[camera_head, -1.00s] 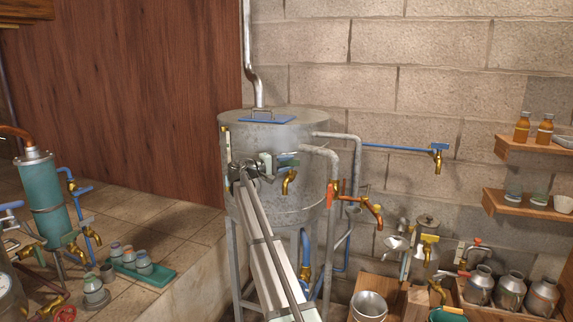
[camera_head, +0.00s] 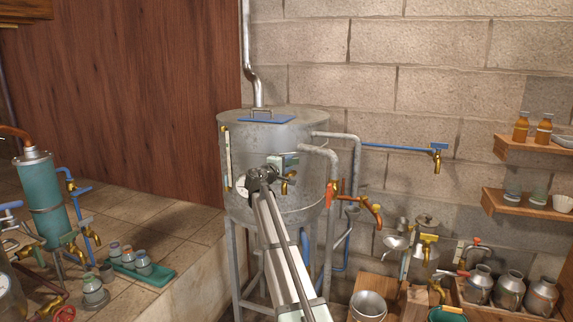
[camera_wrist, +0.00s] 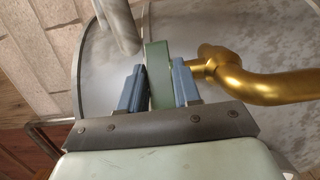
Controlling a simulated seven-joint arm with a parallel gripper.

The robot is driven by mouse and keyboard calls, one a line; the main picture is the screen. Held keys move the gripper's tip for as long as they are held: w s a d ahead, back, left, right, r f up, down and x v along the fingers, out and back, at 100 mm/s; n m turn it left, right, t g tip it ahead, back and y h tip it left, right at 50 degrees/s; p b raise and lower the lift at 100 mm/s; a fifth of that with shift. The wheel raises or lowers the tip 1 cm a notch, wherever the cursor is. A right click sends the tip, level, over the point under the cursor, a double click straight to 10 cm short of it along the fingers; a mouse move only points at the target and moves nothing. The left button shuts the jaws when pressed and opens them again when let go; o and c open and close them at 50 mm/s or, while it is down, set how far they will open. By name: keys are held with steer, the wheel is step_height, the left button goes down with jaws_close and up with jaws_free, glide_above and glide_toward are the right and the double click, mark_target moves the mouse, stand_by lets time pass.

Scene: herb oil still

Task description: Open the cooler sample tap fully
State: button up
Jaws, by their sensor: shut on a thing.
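The cooler sample tap is a brass tap on the front of the big grey metal drum (camera_head: 305,180). Its brass spout (camera_head: 285,187) hangs down just right of my gripper (camera_head: 283,162). In the wrist view, the brass body and curved spout (camera_wrist: 250,82) run to the right. The tap's green lever (camera_wrist: 157,72) stands between the two blue fingers of my gripper (camera_wrist: 160,84), which is shut on it. In the head view, the lever is mostly hidden behind my gripper, so its exact angle is hard to tell.
A grey pipe (camera_head: 334,165) and a tap with an orange-red handle (camera_head: 368,204) stand close on the right. A blue-handled tap (camera_head: 437,152) is farther right by the wall. Metal bowls (camera_head: 368,305) sit below.

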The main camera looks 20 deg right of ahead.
steer(key=n+t+y, duration=0.3)
steer(key=t+y, duration=0.1)
steer(key=shift+s+d+n, duration=0.2)
steer(key=shift+s+n, duration=0.05)
steer(key=shift+n, duration=0.05)
steer(key=shift+d+n+t+y, duration=0.15)
steer(key=shift+n+t+y, duration=0.85)
steer(key=shift+n+y, duration=0.65)
steer(key=shift+m+y, duration=0.25)
steer(key=o, duration=1)
steer(key=shift+c, duration=0.2)
steer(key=v, duration=1.4)
steer(key=shift+w, duration=0.1)
